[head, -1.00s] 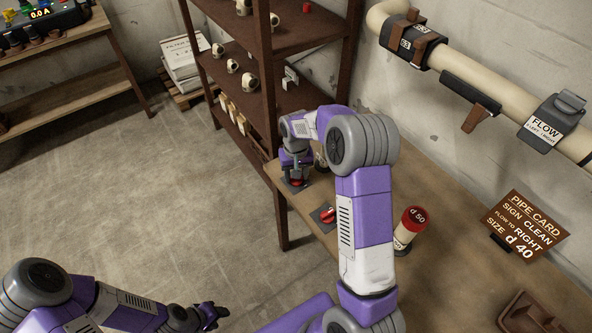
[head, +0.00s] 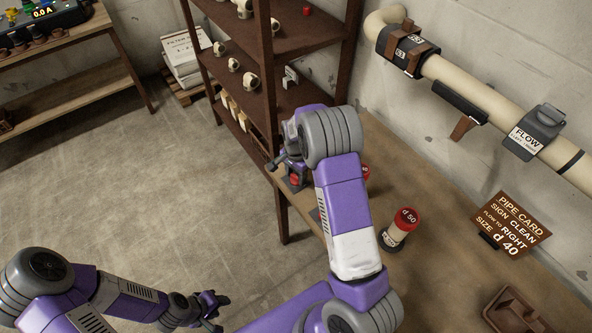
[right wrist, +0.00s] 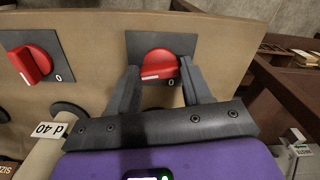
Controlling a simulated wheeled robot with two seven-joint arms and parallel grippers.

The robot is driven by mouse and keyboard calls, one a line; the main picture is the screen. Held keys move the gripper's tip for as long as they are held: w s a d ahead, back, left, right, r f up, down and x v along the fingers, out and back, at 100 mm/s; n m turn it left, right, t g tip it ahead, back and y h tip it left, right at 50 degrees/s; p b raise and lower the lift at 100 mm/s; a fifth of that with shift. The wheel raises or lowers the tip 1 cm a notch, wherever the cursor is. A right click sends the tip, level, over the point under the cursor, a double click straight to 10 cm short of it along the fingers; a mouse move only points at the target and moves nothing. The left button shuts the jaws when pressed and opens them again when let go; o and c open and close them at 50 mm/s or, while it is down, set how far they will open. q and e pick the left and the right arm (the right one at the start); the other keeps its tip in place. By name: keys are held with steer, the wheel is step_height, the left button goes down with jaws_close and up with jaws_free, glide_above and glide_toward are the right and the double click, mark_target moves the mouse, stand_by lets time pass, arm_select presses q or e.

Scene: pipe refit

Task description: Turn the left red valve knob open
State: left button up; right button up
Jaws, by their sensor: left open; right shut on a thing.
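The left red valve knob (head: 295,180) sits on a dark plate near the bench's left end. In the right wrist view the same knob (right wrist: 158,64) is between the fingers of my right gripper (right wrist: 159,75), which is shut on it. A white mark shows on the knob, and a 0 is printed on the plate. My right gripper (head: 293,172) partly hides the knob in the head view. The other red knob (right wrist: 32,65) stands beside it in the right wrist view. My left gripper (head: 214,304) is open and empty above the floor, away from the bench.
A brown shelf (head: 268,60) with pipe fittings stands just behind the knob. A red-capped d 50 pipe piece (head: 399,228) stands on the bench. A pipe card (head: 511,223) and a brown tray (head: 515,312) are to the right. A pipe (head: 480,92) runs along the wall.

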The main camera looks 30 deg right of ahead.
mark_target(296, 176)
steer(key=shift+m+p, duration=0.65)
steer(key=shift+m, duration=0.85)
steer(key=o, duration=1.1)
steer(key=shift+c, duration=0.2)
steer(key=shift+r+p, duration=1)
steer(key=shift+r, duration=2.8)
